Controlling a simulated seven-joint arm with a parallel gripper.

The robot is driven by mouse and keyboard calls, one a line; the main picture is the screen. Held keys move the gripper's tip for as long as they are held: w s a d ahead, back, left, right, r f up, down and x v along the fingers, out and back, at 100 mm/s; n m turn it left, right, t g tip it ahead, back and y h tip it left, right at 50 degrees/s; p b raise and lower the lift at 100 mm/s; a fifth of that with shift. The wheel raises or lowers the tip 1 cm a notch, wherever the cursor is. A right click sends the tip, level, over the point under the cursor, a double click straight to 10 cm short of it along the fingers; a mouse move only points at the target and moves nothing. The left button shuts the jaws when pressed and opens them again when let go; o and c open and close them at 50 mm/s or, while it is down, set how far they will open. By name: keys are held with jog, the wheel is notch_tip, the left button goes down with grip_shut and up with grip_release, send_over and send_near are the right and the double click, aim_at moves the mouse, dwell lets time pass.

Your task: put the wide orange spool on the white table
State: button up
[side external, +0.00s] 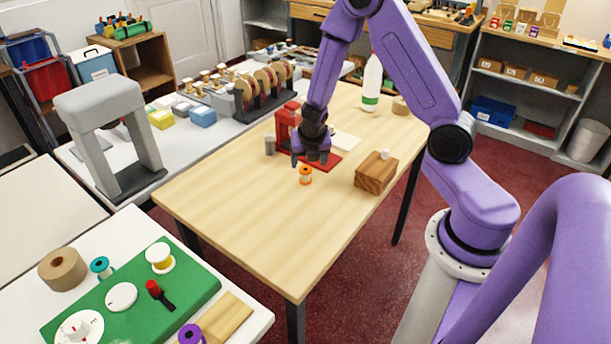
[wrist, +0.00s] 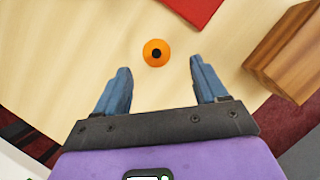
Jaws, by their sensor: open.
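The orange spool (side external: 305,176) stands upright on the light wooden table (side external: 240,205). In the wrist view the orange spool (wrist: 156,53) shows from above with a dark centre hole, just beyond and between my fingertips. My gripper (side external: 310,160) is above the wooden table, close to the spool and not around it. In the wrist view my gripper (wrist: 160,80) has its two blue fingers wide apart with nothing between them. White tables stand at the left; the front one (side external: 250,319) bears a green mat (side external: 190,290).
A wooden block (side external: 376,172) with a white knob stands right of the spool. A red device (side external: 287,122) and a red sheet (side external: 325,164) lie behind it, with a grey cylinder (side external: 270,145) nearby. The front of the wooden table is clear. The green mat holds several spools and tools.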

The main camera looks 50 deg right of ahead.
aim_at(306, 170)
jog(key=shift+x, duration=3.55)
jog(key=shift+w+a, duration=0.1)
jog(key=shift+w, duration=0.1)
jog(key=shift+r, duration=0.1)
jog(key=c, duration=1.2)
